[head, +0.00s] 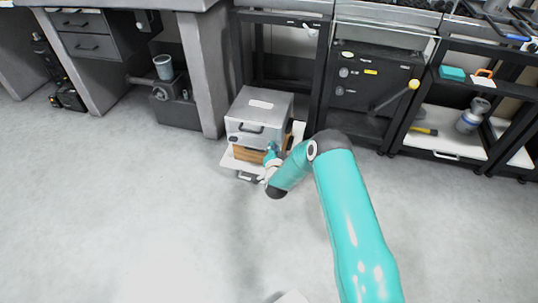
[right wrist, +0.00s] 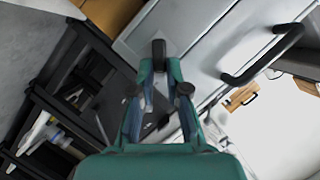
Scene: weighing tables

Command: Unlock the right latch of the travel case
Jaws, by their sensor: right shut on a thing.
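The silver travel case (head: 245,100) sits closed on a wooden box (head: 247,155) in the head view. Its front carries a dark handle (head: 250,128) and a dark left latch (head: 233,139). In the right wrist view the case (right wrist: 200,25) fills the upper middle, tilted in the picture, with the black handle (right wrist: 262,57) to the right. My right gripper (right wrist: 160,68) is shut on the black right latch (right wrist: 158,47) at the case's front. In the head view the right gripper (head: 270,158) is small, at the case's right front. My left gripper is out of view.
A white drawer or shelf (head: 229,161) sticks out under the wooden box. Black racks (head: 370,95) stand to the right, and a grey workbench (head: 198,70) to the left. The grey floor (head: 130,220) in front is clear.

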